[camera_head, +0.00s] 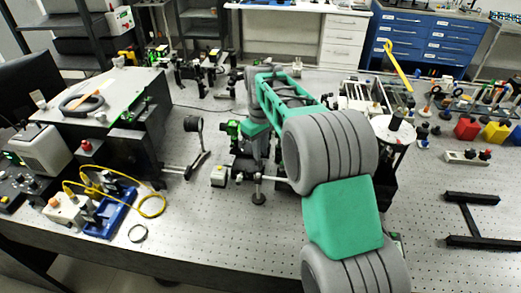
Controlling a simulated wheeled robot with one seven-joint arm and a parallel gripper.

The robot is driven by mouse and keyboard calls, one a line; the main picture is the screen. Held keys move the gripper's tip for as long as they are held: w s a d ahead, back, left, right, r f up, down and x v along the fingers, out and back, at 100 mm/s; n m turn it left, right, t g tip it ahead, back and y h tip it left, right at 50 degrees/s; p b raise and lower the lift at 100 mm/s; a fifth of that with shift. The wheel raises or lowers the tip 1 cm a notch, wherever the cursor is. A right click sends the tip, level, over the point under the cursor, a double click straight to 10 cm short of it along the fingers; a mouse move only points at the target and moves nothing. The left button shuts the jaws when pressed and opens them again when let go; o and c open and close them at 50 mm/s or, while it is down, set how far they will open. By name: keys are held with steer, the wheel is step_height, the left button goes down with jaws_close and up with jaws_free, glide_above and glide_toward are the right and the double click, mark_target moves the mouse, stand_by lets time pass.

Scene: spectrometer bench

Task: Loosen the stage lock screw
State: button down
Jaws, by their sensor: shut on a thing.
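My arm reaches over the bench, and its far end bends down into a group of optical mounts left of the middle. My gripper (257,152) is at the lower end of this part, low among the dark posts and small green parts of the stage. Its fingers are small and partly hidden by my own arm. It is shut on a small part there, which by its place looks to be the stage lock screw. The screw itself cannot be made out clearly. A dark round foot (258,198) shows just below the gripper on the perforated bench top.
A perforated metal bench (225,240) has free room at its front. Left stand a grey box (95,92), a round lens mount (194,124) and a blue tray (110,218) with yellow cable. Right are a white disc (393,129), red and yellow blocks (466,129) and black rails (468,215).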

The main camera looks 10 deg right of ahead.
steer(key=shift+n, duration=0.5)
steer(key=c, duration=1.4)
jaws_free()
step_height(320, 180, up, 7)
steer(key=shift+r+b, duration=0.2)
steer(key=shift+b, duration=0.35)
steer(key=shift+r, duration=0.25)
